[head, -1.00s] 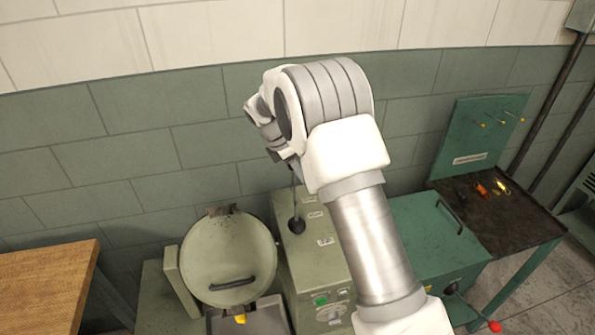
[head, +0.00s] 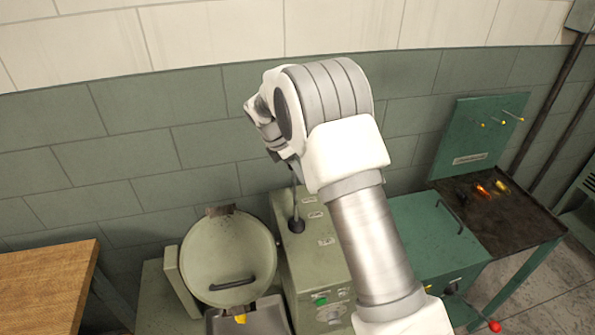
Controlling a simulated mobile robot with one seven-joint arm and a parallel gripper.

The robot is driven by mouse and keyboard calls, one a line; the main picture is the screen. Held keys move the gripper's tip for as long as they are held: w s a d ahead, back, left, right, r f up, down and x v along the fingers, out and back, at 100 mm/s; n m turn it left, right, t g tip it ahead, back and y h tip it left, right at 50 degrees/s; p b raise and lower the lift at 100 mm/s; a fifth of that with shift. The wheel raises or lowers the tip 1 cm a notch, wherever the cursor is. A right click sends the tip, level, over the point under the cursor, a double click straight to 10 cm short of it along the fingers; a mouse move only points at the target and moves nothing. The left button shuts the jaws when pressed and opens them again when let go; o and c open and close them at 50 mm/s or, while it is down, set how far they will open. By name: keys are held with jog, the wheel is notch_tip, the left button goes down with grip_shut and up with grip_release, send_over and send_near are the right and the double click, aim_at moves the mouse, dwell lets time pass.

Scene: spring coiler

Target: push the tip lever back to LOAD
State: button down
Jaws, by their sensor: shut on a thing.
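The tip lever (head: 295,205) is a thin dark rod rising from a black boot (head: 296,225) on top of the pale green machine housing (head: 307,259). It stands close to upright. My gripper (head: 292,172) is shut on the lever's upper end, above the housing. The fingers and the lever's top are small and partly hidden by my wrist. Small pale labels (head: 325,242) sit on the housing top beside the lever; their words are too small to read.
A round pale green lid with a dark handle (head: 230,258) stands left of the housing, above a grey tray (head: 262,318). A wooden table (head: 45,285) is at the left. A green box (head: 430,230) and a dark-topped bench (head: 500,225) stand right. A tiled wall is behind.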

jog(key=w+a+f+p, duration=0.1)
jog(key=w+f, duration=0.1)
jog(key=w, duration=0.3)
jog(key=shift+w+f+p, duration=0.25)
jog(key=shift+f+p, duration=0.05)
jog(key=shift+c, duration=2.4)
grip_release()
jog(key=shift+a+f, duration=0.1)
jog(key=b+v, duration=0.1)
jog(key=v, duration=1.6)
jog(key=shift+r, duration=0.3)
